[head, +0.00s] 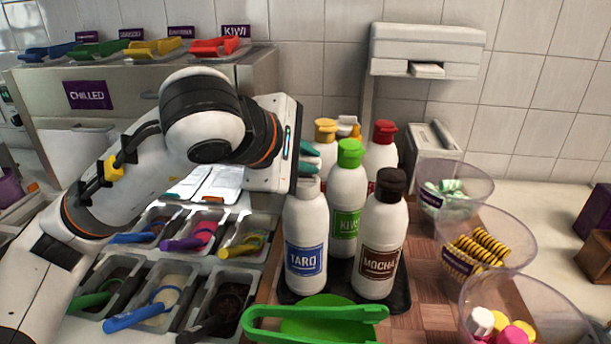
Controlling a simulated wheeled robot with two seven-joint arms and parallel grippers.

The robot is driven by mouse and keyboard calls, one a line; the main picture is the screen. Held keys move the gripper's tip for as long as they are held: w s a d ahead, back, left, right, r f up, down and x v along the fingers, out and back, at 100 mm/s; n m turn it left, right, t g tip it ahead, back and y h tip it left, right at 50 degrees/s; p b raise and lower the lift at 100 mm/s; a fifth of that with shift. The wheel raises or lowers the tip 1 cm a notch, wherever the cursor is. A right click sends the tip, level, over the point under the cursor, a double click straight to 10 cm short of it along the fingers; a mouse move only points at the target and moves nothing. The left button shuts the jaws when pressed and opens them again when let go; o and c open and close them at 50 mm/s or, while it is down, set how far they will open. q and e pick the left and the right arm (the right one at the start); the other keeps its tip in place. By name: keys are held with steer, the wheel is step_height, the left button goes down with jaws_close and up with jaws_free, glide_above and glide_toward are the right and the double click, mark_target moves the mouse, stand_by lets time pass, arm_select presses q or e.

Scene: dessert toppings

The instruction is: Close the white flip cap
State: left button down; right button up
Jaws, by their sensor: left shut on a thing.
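The white flip cap (309,184) tops the white bottle with the blue TARO label (306,240), which stands upright at the front left of a bottle group. My left gripper (308,158) reaches in from the left, its teal fingertips just above and at the back of this cap. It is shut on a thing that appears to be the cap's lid. The fingers and the gripper body hide the grip, so the lid's angle cannot be told. My right gripper is not in view.
KIWI (347,200) and MOCHA (381,250) bottles stand close beside TARO on a dark tray (401,293), with red-capped (384,132) and yellow-capped (325,130) bottles behind. Green tongs (315,312) lie in front. Topping pans are left; clear bowls (470,240) are right.

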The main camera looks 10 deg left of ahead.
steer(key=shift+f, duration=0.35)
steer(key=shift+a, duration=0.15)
arm_select(q)
steer(key=c, duration=1.4)
jaws_free()
steer(key=shift+s, duration=0.1)
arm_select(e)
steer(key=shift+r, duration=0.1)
